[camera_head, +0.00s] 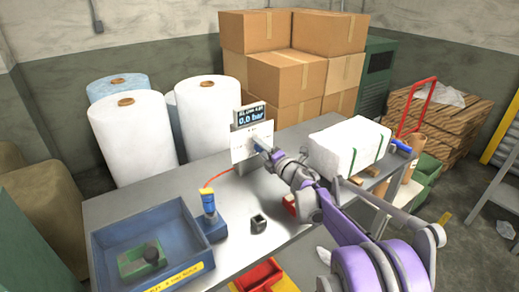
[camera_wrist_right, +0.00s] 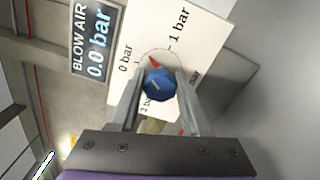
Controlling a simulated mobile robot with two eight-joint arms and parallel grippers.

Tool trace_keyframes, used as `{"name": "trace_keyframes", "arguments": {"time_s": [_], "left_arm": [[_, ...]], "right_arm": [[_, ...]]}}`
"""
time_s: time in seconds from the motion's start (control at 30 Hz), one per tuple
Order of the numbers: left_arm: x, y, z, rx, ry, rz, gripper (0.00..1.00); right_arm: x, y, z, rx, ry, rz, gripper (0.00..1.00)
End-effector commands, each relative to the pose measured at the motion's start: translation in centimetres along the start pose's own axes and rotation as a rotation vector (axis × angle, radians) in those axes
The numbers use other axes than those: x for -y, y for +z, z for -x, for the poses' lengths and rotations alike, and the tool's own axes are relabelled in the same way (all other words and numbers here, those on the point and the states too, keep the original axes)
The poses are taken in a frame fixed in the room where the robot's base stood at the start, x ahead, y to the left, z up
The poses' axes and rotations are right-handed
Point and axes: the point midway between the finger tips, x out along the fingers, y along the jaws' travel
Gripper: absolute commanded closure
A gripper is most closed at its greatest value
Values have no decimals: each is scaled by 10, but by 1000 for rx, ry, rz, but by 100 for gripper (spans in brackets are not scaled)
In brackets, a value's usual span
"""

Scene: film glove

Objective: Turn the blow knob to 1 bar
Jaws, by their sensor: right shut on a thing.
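The blow knob (camera_wrist_right: 159,85) is a blue faceted knob on a white dial plate (camera_wrist_right: 205,45), seen in the right wrist view. A red pointer (camera_wrist_right: 154,61) shows at the knob's edge, between the "0 bar" and "1 bar" marks. The display (camera_wrist_right: 97,42) reads "BLOW AIR 0.0 bar". In the head view the display (camera_head: 250,115) also reads 0.0 bar, above the white plate (camera_head: 241,145). My right gripper (camera_wrist_right: 158,88) is shut on the knob, one finger on each side. In the head view my right gripper (camera_head: 262,147) hides the knob. My left gripper is not in view.
On the metal table (camera_head: 130,205) stand a blue bin (camera_head: 188,228) holding a green part, a blue and yellow tool (camera_head: 208,203), a small dark block (camera_head: 258,223) and a white strapped bale (camera_head: 349,145). White rolls (camera_head: 133,135) and cardboard boxes (camera_head: 285,78) stand behind.

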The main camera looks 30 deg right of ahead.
Motion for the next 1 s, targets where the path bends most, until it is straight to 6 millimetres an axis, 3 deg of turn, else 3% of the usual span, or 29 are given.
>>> {"name": "trace_keyframes", "arguments": {"time_s": [0.6,1.0], "left_arm": [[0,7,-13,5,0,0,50],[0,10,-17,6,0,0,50]], "right_arm": [[1,-1,0,0,-1,-580,100],[1,0,0,0,-1,-853,100]]}}
